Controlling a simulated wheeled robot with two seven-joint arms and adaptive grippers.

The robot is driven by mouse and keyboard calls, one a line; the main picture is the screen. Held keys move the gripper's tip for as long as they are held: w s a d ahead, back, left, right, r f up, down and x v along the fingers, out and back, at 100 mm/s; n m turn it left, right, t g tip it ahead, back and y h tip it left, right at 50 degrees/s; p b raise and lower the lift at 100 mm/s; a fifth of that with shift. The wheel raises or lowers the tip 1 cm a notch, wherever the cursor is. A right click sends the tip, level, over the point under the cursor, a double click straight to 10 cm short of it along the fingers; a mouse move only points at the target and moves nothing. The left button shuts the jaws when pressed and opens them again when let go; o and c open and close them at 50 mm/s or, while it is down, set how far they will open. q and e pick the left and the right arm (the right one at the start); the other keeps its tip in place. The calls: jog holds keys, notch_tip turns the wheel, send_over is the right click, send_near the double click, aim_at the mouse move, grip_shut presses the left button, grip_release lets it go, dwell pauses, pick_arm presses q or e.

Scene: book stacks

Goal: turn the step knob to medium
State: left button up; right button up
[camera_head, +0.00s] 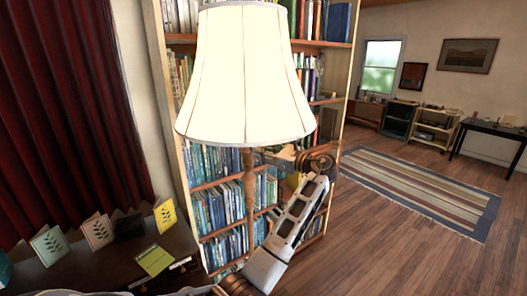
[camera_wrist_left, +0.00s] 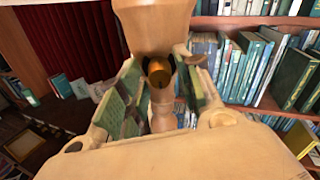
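A floor or table lamp with a cream shade (camera_head: 245,75) and a turned wooden stem (camera_head: 249,190) stands in the middle of the head view. Its step knob (camera_wrist_left: 158,72), a small brass-coloured cylinder, shows in the left wrist view below the wooden upper part of the lamp. My left gripper (camera_wrist_left: 160,78) is open, its two green-padded fingers on either side of the knob with gaps visible. In the head view the left gripper (camera_head: 272,156) is just below the shade, partly hidden by it. The knob is not discernible there. My right gripper is not in view.
A tall bookcase (camera_head: 342,60) full of books stands close behind the lamp. A dark table (camera_head: 95,270) with upright cards (camera_head: 97,231) is at lower left, beside a red curtain (camera_head: 65,110). Open wooden floor and a striped rug (camera_head: 415,185) lie to the right.

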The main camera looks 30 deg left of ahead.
pick_arm(q)
jog(key=shift+o, duration=0.2)
jog(key=shift+r, duration=0.1)
jog(key=s+d, duration=0.1)
jog(key=d, duration=1.1)
dwell(0.8)
